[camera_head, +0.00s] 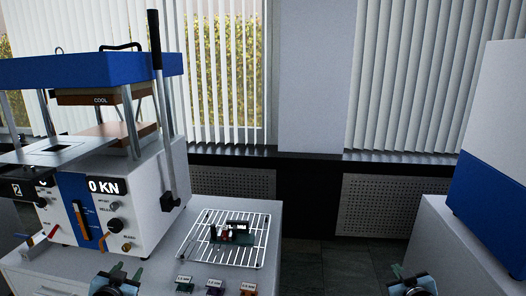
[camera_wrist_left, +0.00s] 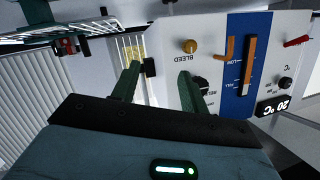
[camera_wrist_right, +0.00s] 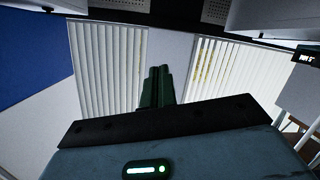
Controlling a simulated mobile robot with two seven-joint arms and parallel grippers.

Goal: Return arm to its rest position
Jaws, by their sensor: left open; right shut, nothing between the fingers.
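My left gripper (camera_head: 122,272) is at the bottom left of the head view, in front of the press bench. It is open and empty. In the left wrist view its two green fingers (camera_wrist_left: 158,85) stand apart, with the press front panel (camera_wrist_left: 225,50) behind them. My right gripper (camera_head: 408,277) is at the bottom right of the head view, over the floor gap beside the right-hand cabinet. In the right wrist view its fingers (camera_wrist_right: 157,85) are together with nothing between them.
A blue and white press (camera_head: 110,195) reading 0 KN stands on the left bench. A wire rack (camera_head: 195,250) holds a small green-based device (camera_head: 232,238). A white cabinet (camera_head: 440,235) with a blue-white machine (camera_head: 490,190) stands right.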

